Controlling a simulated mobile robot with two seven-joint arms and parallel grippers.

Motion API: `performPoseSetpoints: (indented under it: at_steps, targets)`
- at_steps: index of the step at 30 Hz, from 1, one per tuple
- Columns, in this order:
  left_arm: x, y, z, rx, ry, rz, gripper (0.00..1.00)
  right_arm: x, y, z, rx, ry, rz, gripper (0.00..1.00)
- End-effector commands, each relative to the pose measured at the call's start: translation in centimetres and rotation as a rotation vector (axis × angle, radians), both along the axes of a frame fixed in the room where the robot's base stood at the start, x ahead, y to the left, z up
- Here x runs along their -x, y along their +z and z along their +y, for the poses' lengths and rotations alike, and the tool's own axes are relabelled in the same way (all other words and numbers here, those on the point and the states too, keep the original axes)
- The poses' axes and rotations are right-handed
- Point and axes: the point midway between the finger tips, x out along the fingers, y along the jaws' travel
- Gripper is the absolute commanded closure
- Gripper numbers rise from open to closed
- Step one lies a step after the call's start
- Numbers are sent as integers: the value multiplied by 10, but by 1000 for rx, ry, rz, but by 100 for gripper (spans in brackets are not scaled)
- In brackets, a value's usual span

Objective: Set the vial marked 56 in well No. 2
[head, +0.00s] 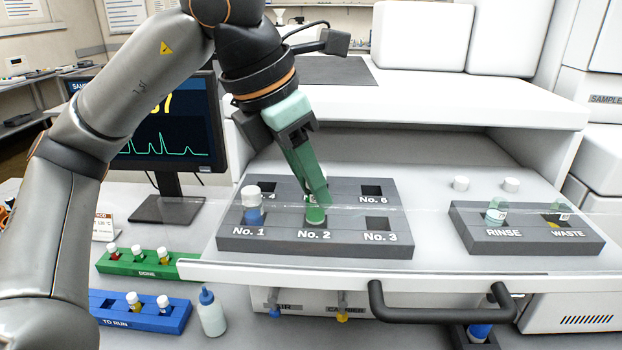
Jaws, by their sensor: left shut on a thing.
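My left gripper (318,196) reaches down over the dark grey well block (340,246) and is shut on a small vial with green contents (315,215). The vial is at well No. 2, in the middle of the front row; its cap is hidden by the fingers and no number on it can be read. I cannot tell how deep it sits in the well. A white-capped vial with blue contents (252,207) stands in well No. 1. Wells No. 3 (378,224) and No. 6 (373,191) look empty. My right gripper is not in view.
A clear pane with a dark handle (440,303) runs in front of the block. A rinse and waste block (525,236) is at right. Green DONE rack (150,264), blue TO RUN rack (140,315) and a dropper bottle (211,314) are at lower left. A monitor (165,135) stands behind my arm.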

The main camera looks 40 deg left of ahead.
Motion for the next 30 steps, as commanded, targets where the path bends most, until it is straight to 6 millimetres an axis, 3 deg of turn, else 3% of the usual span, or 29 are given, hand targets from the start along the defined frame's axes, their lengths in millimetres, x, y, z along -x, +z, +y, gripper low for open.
performPoseSetpoints:
  at_steps: [30]
  targets:
    - [0,-16,0,-1,-1,-1,100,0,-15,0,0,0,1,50]
